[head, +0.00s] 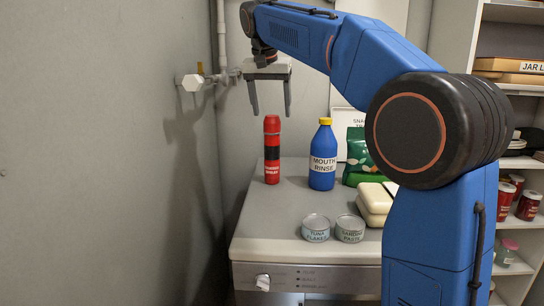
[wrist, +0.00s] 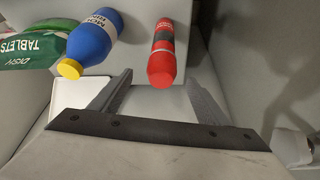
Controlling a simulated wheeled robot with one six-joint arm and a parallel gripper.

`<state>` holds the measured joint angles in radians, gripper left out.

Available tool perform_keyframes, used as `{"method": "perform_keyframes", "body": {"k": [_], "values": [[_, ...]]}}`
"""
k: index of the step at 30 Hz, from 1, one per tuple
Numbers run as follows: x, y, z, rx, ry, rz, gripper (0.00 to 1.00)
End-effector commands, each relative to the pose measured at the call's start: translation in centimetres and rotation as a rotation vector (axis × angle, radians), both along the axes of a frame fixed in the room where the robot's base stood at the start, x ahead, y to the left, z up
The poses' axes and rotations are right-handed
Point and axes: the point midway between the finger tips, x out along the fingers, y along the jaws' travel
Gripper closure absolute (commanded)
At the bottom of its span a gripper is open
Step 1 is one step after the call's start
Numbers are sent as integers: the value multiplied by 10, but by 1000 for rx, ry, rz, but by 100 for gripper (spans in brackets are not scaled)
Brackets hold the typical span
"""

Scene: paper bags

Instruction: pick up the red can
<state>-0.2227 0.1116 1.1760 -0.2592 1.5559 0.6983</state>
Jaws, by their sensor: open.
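A tall red can (head: 272,160) with a black band and small lettering stands upright at the back left of the white appliance top. In the wrist view the red can (wrist: 163,40) shows with its top end towards me, between the lines of the two fingers. My gripper (head: 271,112) is open and empty, pointing down just above the can's top. Its fingers (wrist: 158,80) show apart in the wrist view and do not appear to touch the can.
A blue mouth rinse bottle (head: 323,158) stands close to the right of the can, with a green bag (head: 357,150) beyond it. Two low tins (head: 316,228) and a cream container (head: 375,200) are nearer. A grey wall (head: 175,150) with a pipe valve (head: 192,82) bounds the left.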

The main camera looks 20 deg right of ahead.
Motion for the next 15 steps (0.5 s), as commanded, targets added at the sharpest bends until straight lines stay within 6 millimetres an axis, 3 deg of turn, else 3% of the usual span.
{"method": "perform_keyframes", "body": {"k": [5,15], "values": [[4,-2,-9,0,1,0,31],[19,-8,-46,-1,2,1,31]]}}
